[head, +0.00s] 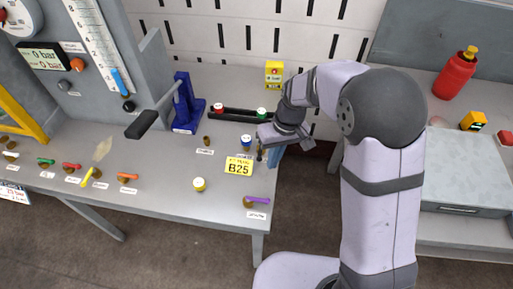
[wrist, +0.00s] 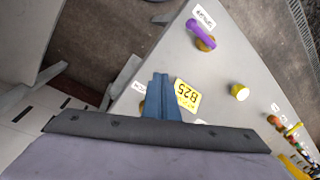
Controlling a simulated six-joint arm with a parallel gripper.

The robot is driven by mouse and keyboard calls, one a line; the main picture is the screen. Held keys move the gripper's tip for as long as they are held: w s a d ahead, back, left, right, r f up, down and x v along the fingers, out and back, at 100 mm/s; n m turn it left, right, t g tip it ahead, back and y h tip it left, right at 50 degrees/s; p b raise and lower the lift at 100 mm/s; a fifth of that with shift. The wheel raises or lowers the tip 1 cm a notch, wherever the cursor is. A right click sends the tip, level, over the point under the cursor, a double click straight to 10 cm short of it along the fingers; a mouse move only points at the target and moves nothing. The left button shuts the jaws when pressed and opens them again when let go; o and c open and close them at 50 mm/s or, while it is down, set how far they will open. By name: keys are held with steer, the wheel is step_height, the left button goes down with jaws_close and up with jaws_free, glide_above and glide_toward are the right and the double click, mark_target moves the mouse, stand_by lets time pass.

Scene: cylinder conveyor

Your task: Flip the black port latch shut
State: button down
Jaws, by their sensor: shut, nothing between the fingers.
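My gripper (head: 274,156) is at the right end of the grey workbench, low beside the yellow B25 plate. In the wrist view its blue fingers (wrist: 160,82) are together, with nothing between them. A small dark upright piece (head: 259,154) stands just left of the fingers in the head view. It may be the black port latch, but it is too small and too covered by my wrist to tell its position. I cannot tell whether the fingers touch it.
The B25 plate (head: 239,166), a yellow-topped cylinder (head: 199,184) and a purple lever (head: 257,200) are near. A black-handled lever (head: 141,124) juts over the bench at left.

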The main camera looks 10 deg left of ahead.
mark_target(244, 145)
steer(key=w+a+r+n+y, duration=0.2)
steer(key=w+a+r+n, duration=0.3)
steer(key=n, duration=0.7)
steer(key=shift+w+a+r+t, duration=0.4)
steer(key=shift+a+r, duration=0.25)
steer(key=shift+r, duration=0.4)
steer(key=shift+f, duration=0.15)
steer(key=p+x, duration=0.2)
steer(key=x, duration=0.7)
steer(key=shift+s+a+f+p, duration=0.1)
steer(key=shift+a+f+p, duration=0.2)
steer(key=shift+f, duration=0.05)
steer(key=d+p, duration=0.1)
steer(key=d, duration=0.2)
steer(key=shift+f, duration=0.15)
steer(key=shift+d+f, duration=0.2)
steer(key=shift+d, duration=0.3)
